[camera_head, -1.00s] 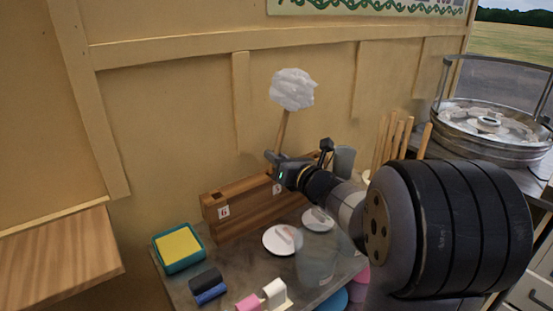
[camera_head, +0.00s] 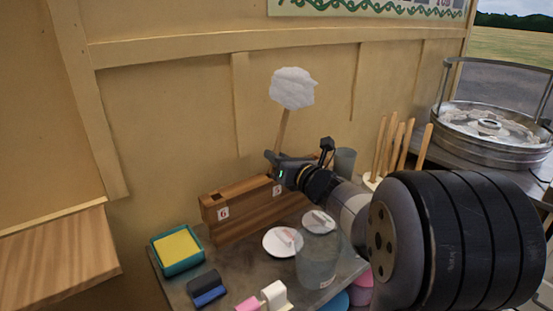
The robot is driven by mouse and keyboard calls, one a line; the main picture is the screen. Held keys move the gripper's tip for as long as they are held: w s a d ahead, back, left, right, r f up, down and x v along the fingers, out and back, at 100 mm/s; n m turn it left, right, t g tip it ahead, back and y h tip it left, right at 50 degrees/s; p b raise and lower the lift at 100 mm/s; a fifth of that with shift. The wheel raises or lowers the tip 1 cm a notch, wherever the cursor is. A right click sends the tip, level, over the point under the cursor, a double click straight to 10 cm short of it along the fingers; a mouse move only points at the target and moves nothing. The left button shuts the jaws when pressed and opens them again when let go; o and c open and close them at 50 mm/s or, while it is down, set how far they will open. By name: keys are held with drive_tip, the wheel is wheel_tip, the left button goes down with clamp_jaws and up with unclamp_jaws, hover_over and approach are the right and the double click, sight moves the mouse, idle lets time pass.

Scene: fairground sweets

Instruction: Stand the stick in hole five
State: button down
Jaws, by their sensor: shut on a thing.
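A wooden stick (camera_head: 282,130) with a white floss head (camera_head: 292,88) stands nearly upright, leaning slightly right at the top. My gripper (camera_head: 273,158) is shut on the stick's lower part, just above the wooden holder block (camera_head: 240,221). The block lies along the wall and carries number labels, one (camera_head: 223,213) at its left end and one (camera_head: 277,190) near the gripper. An open square hole (camera_head: 219,193) shows in its top at the left. The stick's lower end is hidden behind my gripper and the block, so I cannot tell whether it is in a hole.
Several bare sticks (camera_head: 403,145) stand at right, near the floss machine (camera_head: 490,130). The wall is close behind.

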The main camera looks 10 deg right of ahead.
sight(266, 178)
drive_tip(key=shift+f+b, duration=1.05)
drive_tip(key=shift+b, duration=0.3)
drive_tip(key=c, duration=1.3)
unclamp_jaws()
drive_tip(key=shift+c, duration=0.2)
drive_tip(key=shift+a, duration=0.1)
drive_tip(key=shift+s+a+b, duration=0.3)
drive_tip(key=shift+a+b, duration=0.35)
drive_tip(key=shift+s+a, duration=0.1)
drive_tip(key=shift+a, duration=0.15)
drive_tip(key=shift+s+a+b, duration=0.15)
drive_tip(key=shift+a+b, duration=0.2)
drive_tip(key=shift+b, duration=0.15)
drive_tip(key=shift+a, duration=0.1)
